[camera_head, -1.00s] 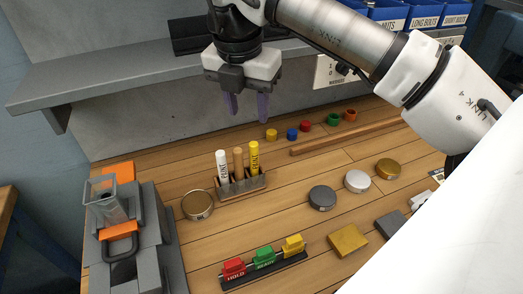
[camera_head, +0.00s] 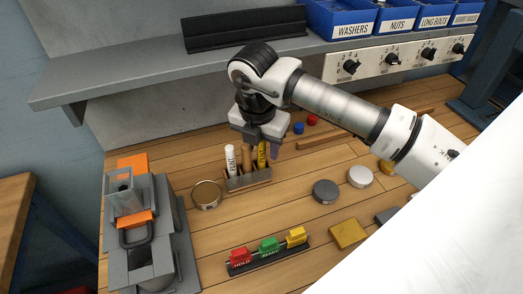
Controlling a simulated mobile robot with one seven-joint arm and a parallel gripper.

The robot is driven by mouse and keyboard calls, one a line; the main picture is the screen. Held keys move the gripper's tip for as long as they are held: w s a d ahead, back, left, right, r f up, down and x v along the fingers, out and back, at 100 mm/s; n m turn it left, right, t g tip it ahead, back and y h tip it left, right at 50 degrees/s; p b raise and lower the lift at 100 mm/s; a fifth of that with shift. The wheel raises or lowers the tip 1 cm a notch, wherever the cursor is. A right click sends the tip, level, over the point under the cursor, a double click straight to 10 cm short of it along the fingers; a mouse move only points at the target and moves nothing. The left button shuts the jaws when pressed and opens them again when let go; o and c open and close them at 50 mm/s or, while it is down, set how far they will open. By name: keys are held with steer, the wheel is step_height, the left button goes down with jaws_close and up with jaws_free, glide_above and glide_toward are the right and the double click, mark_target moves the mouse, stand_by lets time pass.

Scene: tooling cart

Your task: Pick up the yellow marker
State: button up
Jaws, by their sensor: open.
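The yellow marker (camera_head: 262,155) stands upright at the right end of a small wooden holder (camera_head: 250,181). A white marker (camera_head: 231,160) stands at the left end, and a brown stick (camera_head: 247,160) stands between them.
A round tin (camera_head: 206,195) sits left of the holder. Red, green and yellow labelled clips stand on a black rail (camera_head: 268,257) in front. Grey and silver discs (camera_head: 326,191) lie to the right. A grey shelf (camera_head: 150,77) runs behind. Bare wood lies between holder and rail.

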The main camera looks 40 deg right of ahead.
steer(key=shift+f, duration=0.55)
jaws_close()
step_height(320, 180, up, 18)
steer(key=p, duration=0.6)
